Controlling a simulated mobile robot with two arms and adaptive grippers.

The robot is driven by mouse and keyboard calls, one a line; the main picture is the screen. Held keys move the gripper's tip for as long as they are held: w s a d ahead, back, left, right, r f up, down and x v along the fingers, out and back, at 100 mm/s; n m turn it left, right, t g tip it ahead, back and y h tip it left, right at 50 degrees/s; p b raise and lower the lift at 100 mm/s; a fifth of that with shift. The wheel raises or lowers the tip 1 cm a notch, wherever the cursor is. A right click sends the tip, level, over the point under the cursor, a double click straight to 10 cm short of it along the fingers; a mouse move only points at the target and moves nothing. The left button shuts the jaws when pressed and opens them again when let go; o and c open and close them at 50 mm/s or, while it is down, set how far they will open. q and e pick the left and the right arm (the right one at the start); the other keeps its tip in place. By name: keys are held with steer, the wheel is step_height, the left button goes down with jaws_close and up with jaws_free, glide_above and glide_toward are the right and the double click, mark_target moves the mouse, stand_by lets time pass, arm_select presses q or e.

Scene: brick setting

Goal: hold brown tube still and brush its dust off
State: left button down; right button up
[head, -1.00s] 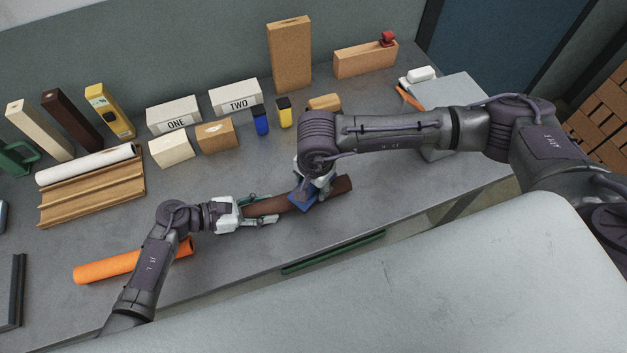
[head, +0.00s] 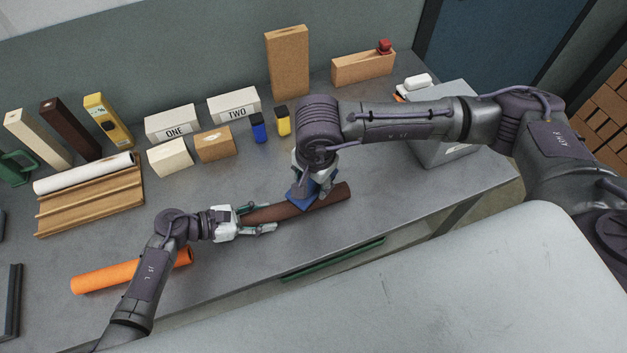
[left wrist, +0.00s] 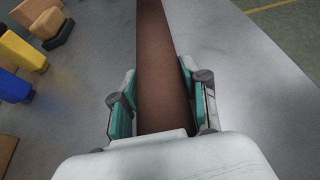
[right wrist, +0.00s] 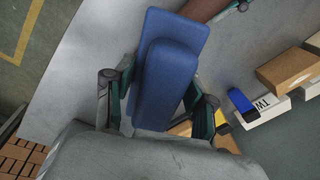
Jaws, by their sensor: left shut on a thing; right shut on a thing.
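The brown tube (head: 330,198) lies on the grey table near its front edge. My left gripper (head: 254,219) is shut on the tube's left end; the tube runs between its fingers in the left wrist view (left wrist: 163,90). My right gripper (head: 312,180) is shut on a blue brush-like block (head: 300,200), which is at the tube's middle. In the right wrist view the blue block (right wrist: 168,75) sits between the fingers, its wide plate reaching toward the tube (right wrist: 203,8). Contact between block and tube is hard to judge. No dust can be made out on the tube.
An orange tube (head: 105,277) lies at the front left, beside my left arm. Blocks marked ONE (head: 172,123) and TWO (head: 234,105) stand at the back with several wooden pieces. A grey box (head: 440,140) stands on the right.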

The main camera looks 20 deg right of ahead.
arm_select(q)
steer(key=c, duration=0.5)
jaws_free()
steer(key=v, duration=1.2)
steer(key=shift+s+f, duration=0.1)
arm_select(e)
steer(key=shift+s, duration=0.1)
